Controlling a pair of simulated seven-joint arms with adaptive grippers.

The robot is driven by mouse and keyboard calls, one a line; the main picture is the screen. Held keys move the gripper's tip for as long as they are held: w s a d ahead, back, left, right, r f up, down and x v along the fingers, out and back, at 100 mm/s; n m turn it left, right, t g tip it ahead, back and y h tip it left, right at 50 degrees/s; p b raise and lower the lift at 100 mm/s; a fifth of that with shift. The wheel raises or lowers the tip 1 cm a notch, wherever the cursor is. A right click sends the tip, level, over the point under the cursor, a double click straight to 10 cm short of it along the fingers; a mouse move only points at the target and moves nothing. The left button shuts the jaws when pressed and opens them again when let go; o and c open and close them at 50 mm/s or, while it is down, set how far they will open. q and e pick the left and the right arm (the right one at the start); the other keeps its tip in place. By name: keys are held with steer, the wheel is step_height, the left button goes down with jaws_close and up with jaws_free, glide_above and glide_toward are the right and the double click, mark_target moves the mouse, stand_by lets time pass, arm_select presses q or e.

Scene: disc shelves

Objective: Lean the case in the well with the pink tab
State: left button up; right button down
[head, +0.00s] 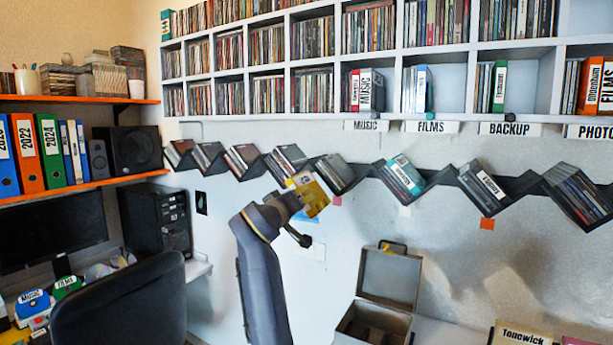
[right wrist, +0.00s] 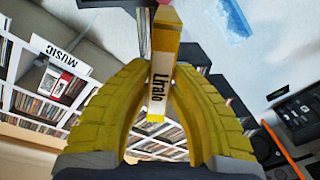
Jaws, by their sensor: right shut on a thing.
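The case is yellow with a label reading "Liralo"; it shows in the head view (head: 314,196) and in the right wrist view (right wrist: 164,60). My right gripper (right wrist: 160,88) is shut on it, one yellow finger on each side. In the head view the case is tilted, in front of the zigzag shelf and left of the pink tab (head: 337,201). The tab is on the wall below a V-shaped well (head: 348,187) that holds several dark cases (head: 333,170). The held case hides part of the shelf behind it. My left gripper is not in view.
The other wells hold cases too, including a teal one (head: 404,175). White (head: 404,211) and orange (head: 487,224) tabs sit below wells to the right. Packed white cubbies (head: 390,113) hang above. An open grey box (head: 390,275) stands below; a chair (head: 125,305) is at left.

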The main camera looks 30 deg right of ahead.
mark_target(332, 168)
steer(key=shift+g+h, duration=0.6)
steer(key=shift+g, duration=0.3)
steer(key=r, duration=0.4)
steer(key=s+d+r, duration=0.1)
steer(key=r, duration=0.1)
steer(key=shift+d+r, duration=0.1)
steer(key=shift+r, duration=0.2)
steer(key=shift+m+h, duration=0.3)
steer(key=shift+h, duration=0.1)
steer(key=shift+f+x, duration=0.3)
steer(key=shift+x, duration=2.5)
steer(key=shift+f+x, duration=0.3)
steer(key=shift+x, duration=2.45)
steer(key=shift+f+x, duration=0.3)
steer(key=shift+x, duration=2.5)
steer(key=shift+w, duration=0.1)
steer(key=c, duration=1.3)
jaws_free()
steer(key=shift+o, duration=0.2)
